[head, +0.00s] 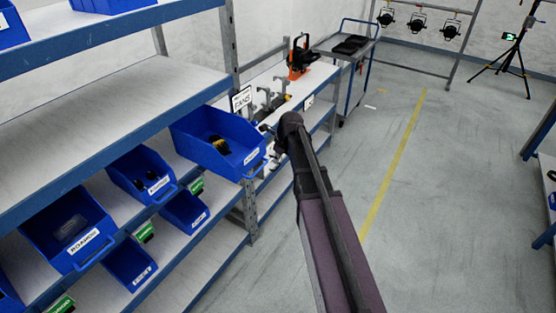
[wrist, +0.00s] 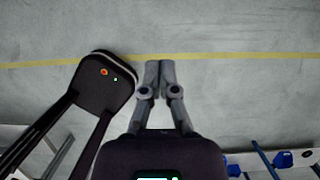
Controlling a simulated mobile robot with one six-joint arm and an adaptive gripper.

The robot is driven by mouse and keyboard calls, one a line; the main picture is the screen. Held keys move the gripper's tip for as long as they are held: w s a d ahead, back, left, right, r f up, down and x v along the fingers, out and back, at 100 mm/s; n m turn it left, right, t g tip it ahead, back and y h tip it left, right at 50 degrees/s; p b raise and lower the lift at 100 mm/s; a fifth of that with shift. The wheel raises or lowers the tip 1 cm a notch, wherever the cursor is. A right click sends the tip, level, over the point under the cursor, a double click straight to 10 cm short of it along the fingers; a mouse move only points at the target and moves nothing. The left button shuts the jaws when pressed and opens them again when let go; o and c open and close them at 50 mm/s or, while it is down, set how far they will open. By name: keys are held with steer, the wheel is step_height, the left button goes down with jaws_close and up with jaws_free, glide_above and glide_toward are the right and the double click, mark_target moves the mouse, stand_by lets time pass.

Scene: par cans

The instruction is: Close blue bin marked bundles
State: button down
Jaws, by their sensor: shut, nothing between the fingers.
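A blue bin (head: 215,142) juts out from the shelf over the aisle, farther than the bins around it. A dark object with some yellow lies inside it. Its white front label is too small to read, so I cannot confirm that it says bundles. My arm reaches up the middle of the head view, and its far end is just right of this bin's front. My gripper (wrist: 158,68) is shut and empty in the wrist view, with its fingertips together above the grey floor. I cannot tell whether it touches the bin.
Several other labelled blue bins, including one at lower left (head: 67,228), sit on the lower shelf. A workbench (head: 310,80) with an orange tool (head: 300,57) and a trolley (head: 345,50) stand behind. The floor right of my arm, with a yellow line (head: 392,165), is clear.

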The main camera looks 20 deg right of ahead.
steer(key=w+a+f+b, duration=0.4)
steer(key=f+b, duration=0.3)
steer(key=shift+w+f, duration=0.25)
steer(key=shift+f, duration=0.05)
stand_by(0.4)
stand_by(0.4)
